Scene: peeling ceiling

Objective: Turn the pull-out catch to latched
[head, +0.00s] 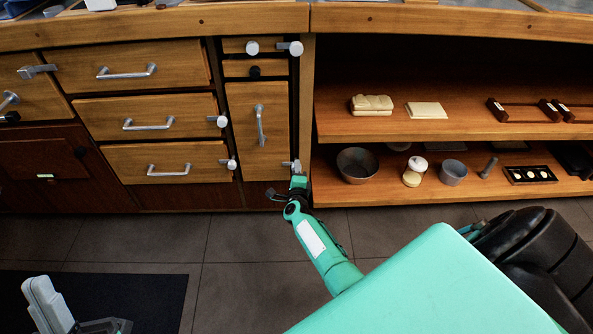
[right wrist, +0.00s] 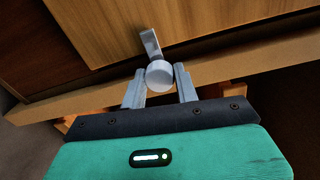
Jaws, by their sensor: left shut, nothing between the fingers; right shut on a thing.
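The pull-out (head: 260,130) is a narrow wooden front with a vertical bar handle. Its grey metal catch (head: 290,164) sits at its lower right, by the wooden post. In the right wrist view the catch's round knob (right wrist: 159,76) is between my fingers, and its lever (right wrist: 150,43) points up across the dark gap onto the wooden panel. My right gripper (right wrist: 159,88) is shut on the catch; in the head view the gripper (head: 298,178) partly hides it. My left gripper (head: 75,312) is at the lower left over the floor, away from the cabinet, shut and empty.
Several drawers with bar handles (head: 148,123) and similar catches (head: 217,121) are left of the pull-out. Open shelves (head: 460,130) on the right hold bowls, jars and small trays. A dark mat (head: 150,300) lies on the tiled floor.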

